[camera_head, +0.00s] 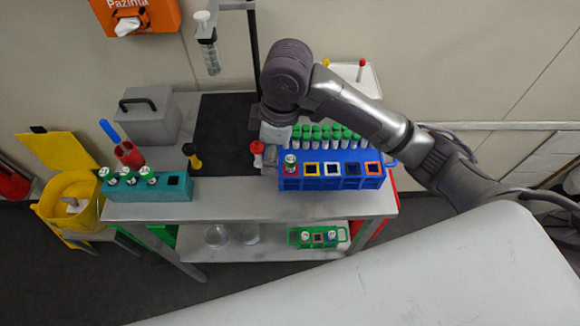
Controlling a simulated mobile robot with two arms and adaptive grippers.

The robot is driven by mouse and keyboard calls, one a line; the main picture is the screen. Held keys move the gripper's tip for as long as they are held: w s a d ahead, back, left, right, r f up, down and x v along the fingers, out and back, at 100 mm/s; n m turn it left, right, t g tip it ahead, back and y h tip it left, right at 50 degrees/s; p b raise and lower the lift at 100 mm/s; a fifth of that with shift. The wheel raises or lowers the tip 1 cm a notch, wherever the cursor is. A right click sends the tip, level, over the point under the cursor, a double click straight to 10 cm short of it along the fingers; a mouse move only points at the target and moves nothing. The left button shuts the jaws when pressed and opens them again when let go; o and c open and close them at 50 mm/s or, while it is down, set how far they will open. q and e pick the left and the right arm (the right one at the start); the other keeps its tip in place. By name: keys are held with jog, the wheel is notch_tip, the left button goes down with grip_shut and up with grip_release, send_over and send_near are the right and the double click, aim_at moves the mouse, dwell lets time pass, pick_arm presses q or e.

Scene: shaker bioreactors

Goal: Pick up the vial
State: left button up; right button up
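A green-capped vial (290,160) stands in the red-edged slot at the left end of the blue rack (330,181). Several more green-capped vials (325,135) stand in rows behind it. Three green-capped vials (129,177) stand in the teal rack (150,189) on the left of the table. My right arm reaches in from the right, and its gripper (268,158) points down just left of the blue rack's left end. Its fingers are too small and unclear to show whether they are open or shut. My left gripper is out of view.
A grey box (150,118), a red cup (128,154) and a dark mat (222,130) are on the metal table (235,207). A syringe (208,50) hangs by a stand. The lower shelf holds a small green rack (318,237) and round glassware. The table's front strip is clear.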

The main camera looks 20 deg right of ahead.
aim_at(291, 159)
jog(key=w+d+r+h, duration=0.2)
jog(key=d+r, duration=0.2)
jog(key=r, duration=0.2)
jog(key=shift+n+g, duration=0.3)
jog(key=shift+n, duration=0.1)
notch_tip(291, 159, down, 8)
jog(key=shift+f+p, duration=0.1)
jog(key=shift+p, duration=0.65)
jog(key=f, duration=0.1)
jog(key=f+p, duration=0.1)
jog(key=f, duration=0.1)
jog(key=f+p, duration=0.1)
jog(key=shift+s+d+f, duration=0.25)
jog(key=shift+s+d, duration=0.05)
jog(key=shift+d, duration=0.1)
jog(key=shift+f, duration=0.5)
jog(key=c, duration=1)
